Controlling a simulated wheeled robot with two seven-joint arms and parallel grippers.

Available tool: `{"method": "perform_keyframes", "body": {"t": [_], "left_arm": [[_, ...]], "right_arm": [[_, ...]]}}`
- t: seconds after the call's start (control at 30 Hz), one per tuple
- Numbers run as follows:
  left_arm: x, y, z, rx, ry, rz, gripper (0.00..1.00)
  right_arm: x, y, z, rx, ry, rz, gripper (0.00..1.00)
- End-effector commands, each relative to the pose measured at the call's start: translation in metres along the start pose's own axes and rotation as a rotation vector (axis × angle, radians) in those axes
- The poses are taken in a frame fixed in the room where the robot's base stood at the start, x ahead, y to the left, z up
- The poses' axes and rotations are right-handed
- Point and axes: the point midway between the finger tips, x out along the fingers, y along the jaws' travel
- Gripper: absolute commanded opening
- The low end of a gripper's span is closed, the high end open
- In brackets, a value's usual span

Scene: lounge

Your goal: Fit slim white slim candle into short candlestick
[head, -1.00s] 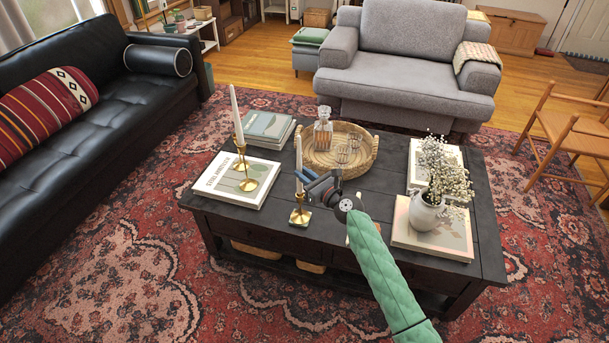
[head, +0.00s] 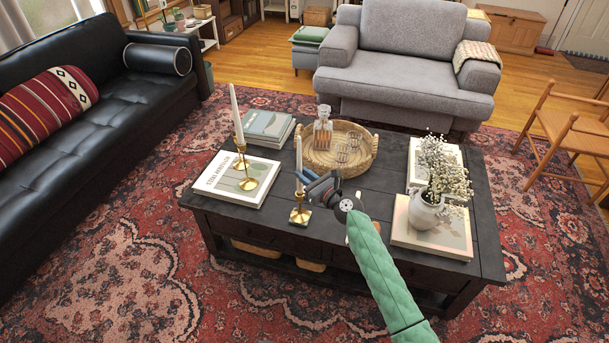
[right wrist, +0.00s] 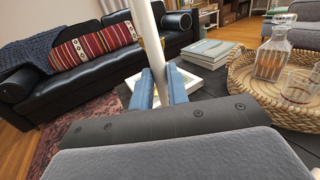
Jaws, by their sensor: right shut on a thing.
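The slim white candle (head: 299,160) stands upright over the short brass candlestick (head: 300,213) near the front edge of the dark coffee table. My right gripper (head: 303,182) is shut on the candle's lower part. In the right wrist view the candle (right wrist: 146,30) rises between the blue fingers (right wrist: 158,88). The candle's lower end is at the top of the candlestick; I cannot tell whether it is seated in the cup. A taller brass candlestick (head: 241,158) holding another white candle (head: 235,108) stands on a white book to the left. My left gripper is out of view.
The white book (head: 215,181) lies on the table's left. A wicker tray (head: 368,161) with a decanter (head: 323,128) and glasses is behind my right gripper. A flower vase (head: 425,212) stands on books at right. Bare tabletop (head: 245,218) shows at front left.

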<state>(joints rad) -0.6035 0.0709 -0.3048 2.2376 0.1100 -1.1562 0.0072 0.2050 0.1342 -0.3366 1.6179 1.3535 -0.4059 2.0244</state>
Motion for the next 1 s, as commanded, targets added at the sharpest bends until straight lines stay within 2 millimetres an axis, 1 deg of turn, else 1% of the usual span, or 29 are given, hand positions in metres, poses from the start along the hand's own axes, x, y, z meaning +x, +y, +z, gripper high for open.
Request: {"method": "perform_keyframes", "body": {"t": [0.2, 1.0], "left_arm": [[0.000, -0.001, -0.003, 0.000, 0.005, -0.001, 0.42], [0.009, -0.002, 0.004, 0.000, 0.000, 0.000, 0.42]], "right_arm": [[0.000, 0.000, 0.000, 0.000, 0.000, 0.000, 0.00], [0.000, 0.000, -0.012, 0.001, 0.000, 0.000, 0.00]]}}
